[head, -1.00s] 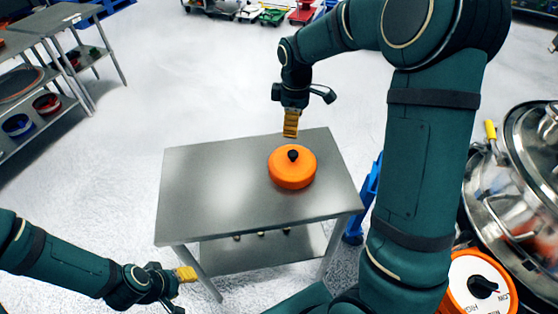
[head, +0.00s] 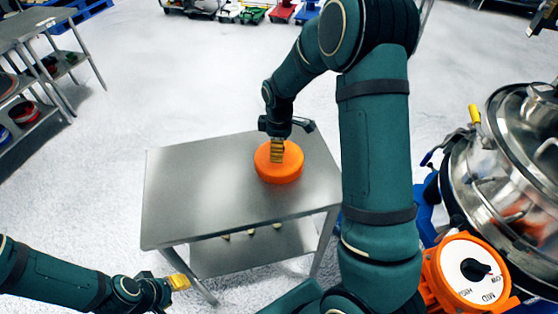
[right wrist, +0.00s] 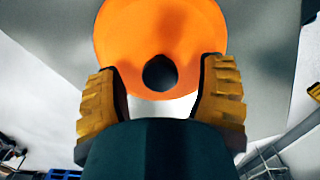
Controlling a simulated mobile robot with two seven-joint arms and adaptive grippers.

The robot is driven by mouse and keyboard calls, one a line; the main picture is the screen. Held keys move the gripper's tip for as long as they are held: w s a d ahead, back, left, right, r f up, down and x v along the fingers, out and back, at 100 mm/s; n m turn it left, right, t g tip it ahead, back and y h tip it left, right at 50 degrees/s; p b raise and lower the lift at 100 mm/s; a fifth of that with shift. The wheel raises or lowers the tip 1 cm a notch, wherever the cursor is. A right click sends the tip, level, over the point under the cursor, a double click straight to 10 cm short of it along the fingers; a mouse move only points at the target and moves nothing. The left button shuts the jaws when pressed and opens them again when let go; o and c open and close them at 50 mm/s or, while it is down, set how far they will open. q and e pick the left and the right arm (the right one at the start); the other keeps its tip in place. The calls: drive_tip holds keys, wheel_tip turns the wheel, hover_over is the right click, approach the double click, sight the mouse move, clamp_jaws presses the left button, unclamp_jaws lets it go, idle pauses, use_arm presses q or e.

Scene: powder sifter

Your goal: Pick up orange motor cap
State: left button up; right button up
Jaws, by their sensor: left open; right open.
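The orange motor cap (head: 279,168) sits on the steel table (head: 190,190), toward its right side. My right gripper (head: 277,158) is over the cap and hides the knob in the head view. Its two yellow fingers (right wrist: 162,85) are open, one on each side of the knob, with gaps between. My left gripper (head: 180,281) is empty and low at the left, in front of the table and away from the cap.
An orange-framed dial unit (head: 468,270) and a large steel sifter (head: 495,170) stand at the right. A lower shelf (head: 255,250) holds several small items. Another table (head: 40,20) with shelves is at the far left. Bare tabletop lies left of the cap.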

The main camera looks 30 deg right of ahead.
drive_tip(key=shift+f, duration=0.65)
drive_tip(key=c, duration=1.2)
drive_tip(key=shift+r, duration=0.15)
